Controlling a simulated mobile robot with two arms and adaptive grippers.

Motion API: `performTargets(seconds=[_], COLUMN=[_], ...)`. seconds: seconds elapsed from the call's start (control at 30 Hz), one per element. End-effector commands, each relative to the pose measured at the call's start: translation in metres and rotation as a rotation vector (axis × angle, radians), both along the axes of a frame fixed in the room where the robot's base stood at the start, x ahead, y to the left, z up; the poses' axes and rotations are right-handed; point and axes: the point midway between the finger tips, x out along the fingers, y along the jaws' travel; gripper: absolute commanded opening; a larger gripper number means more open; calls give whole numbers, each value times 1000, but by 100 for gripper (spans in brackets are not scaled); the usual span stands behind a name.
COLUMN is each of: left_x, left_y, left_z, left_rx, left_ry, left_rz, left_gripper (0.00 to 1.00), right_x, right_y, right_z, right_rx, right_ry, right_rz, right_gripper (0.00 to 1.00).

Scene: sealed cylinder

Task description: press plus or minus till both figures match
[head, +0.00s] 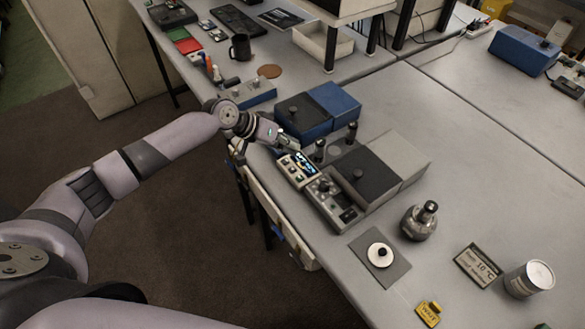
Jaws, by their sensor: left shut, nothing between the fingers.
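A small controller (297,170) with a lit blue-white display and several light buttons stands at the table's near edge. Its figure is too small to read, and I cannot tell which buttons are plus and minus. A framed sign (478,266) lies at the right and seems to read 10 °C. My left gripper (288,143) is shut and empty, just beyond the controller's display end. I cannot tell whether it touches the controller. My right gripper is not in view.
A grey unit (332,203) with a knob adjoins the controller. Behind are a grey box (398,155), a blue box (333,105) and dark upright cylinders. The right tabletop is mostly clear.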

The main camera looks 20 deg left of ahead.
Motion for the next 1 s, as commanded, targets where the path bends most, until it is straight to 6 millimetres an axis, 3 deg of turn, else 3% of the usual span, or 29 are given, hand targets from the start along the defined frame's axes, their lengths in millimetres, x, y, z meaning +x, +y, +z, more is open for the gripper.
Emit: performTargets(seconds=[0.67, 1.0], left_x=[-2, -7], left_y=[-2, -4], left_z=[-1, 12], left_rx=[10, 47], left_ry=[13, 38], left_rz=[27, 302], left_gripper=[0, 0], right_x=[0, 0], right_y=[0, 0], right_z=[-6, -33], right_rx=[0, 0], right_ry=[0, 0], right_rz=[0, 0], right_gripper=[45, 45])
